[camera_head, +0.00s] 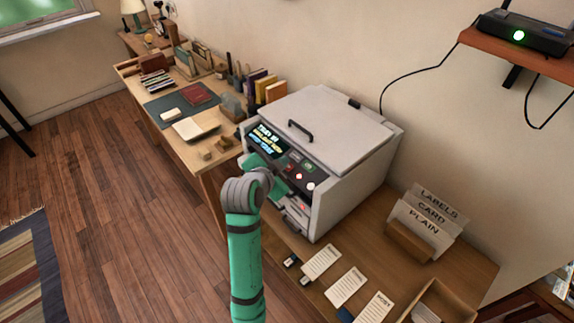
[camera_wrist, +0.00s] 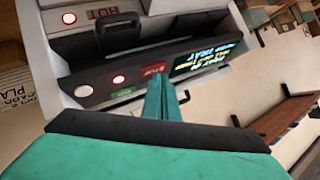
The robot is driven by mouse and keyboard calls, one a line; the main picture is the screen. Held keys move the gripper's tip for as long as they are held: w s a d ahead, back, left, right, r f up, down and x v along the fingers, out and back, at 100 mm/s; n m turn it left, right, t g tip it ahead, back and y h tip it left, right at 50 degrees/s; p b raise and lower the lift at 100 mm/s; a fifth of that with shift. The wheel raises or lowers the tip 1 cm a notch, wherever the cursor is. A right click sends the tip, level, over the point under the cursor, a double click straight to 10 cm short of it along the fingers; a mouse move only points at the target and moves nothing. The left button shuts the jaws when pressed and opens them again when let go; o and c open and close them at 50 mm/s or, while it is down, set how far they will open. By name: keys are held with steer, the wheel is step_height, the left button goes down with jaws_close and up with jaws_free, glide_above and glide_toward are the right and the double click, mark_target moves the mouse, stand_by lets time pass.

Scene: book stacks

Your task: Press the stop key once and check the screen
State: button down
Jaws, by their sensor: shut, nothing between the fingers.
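A grey box-shaped machine (camera_head: 335,125) with a handled lid stands on the wooden desk. Its dark front panel holds a lit screen (camera_head: 266,141) with white, yellow and blue lines of text, too small to read surely. In the wrist view the screen (camera_wrist: 208,60) is tilted and blurred. The red stop key (camera_wrist: 153,69) sits beside the screen, its label small. My gripper (camera_wrist: 159,82) is shut and empty, its fingertips right at the red key's edge; I cannot tell whether they touch it. In the head view my gripper's body hides part of the panel.
A green key (camera_wrist: 122,92) and a lit round button (camera_wrist: 119,79) are close to the red key. Paper tags (camera_head: 321,262) and a card holder (camera_head: 411,241) are on the desk.

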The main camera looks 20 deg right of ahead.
steer(key=shift+f, duration=0.1)
stand_by(0.3)
steer(key=shift+a+r, duration=0.1)
steer(key=shift+r, duration=0.5)
step_height(320, 180, up, 6)
steer(key=a, duration=0.1)
steer(key=shift+s+a, duration=0.3)
steer(key=shift+a, duration=0.05)
steer(key=shift+a+f, duration=0.1)
steer(key=shift+f, duration=0.05)
stand_by(0.6)
